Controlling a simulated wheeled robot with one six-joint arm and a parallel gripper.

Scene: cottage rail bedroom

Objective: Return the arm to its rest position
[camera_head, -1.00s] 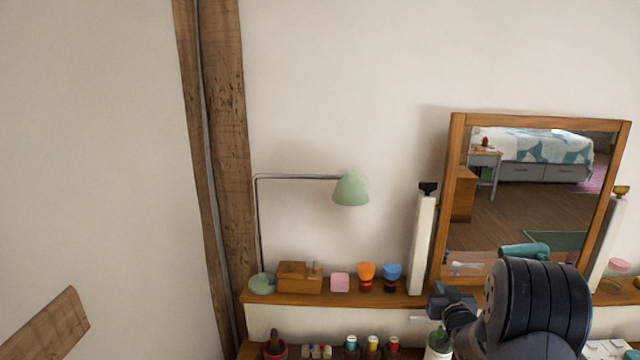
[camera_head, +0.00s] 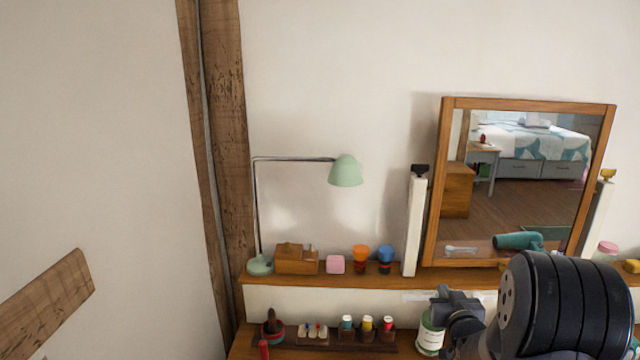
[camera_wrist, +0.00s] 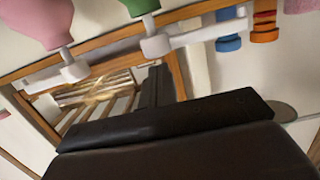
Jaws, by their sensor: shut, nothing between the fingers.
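My arm (camera_head: 565,305), black and ribbed, stands folded at the lower right of the head view, in front of the dresser and mirror. My gripper (camera_head: 455,306) shows as a small dark shape left of it, beside a green and white bottle (camera_head: 431,333). In the wrist view, dark parts of my gripper (camera_wrist: 157,88) cross the lower half. It is shut and holds nothing. Whether it touches the bottle cannot be told.
A wooden shelf (camera_head: 405,279) carries a green lamp (camera_head: 345,171), a wooden box (camera_head: 297,260), a pink jar and orange and blue items. A framed mirror (camera_head: 441,190) stands right. Small bottles (camera_head: 367,326) stand below.

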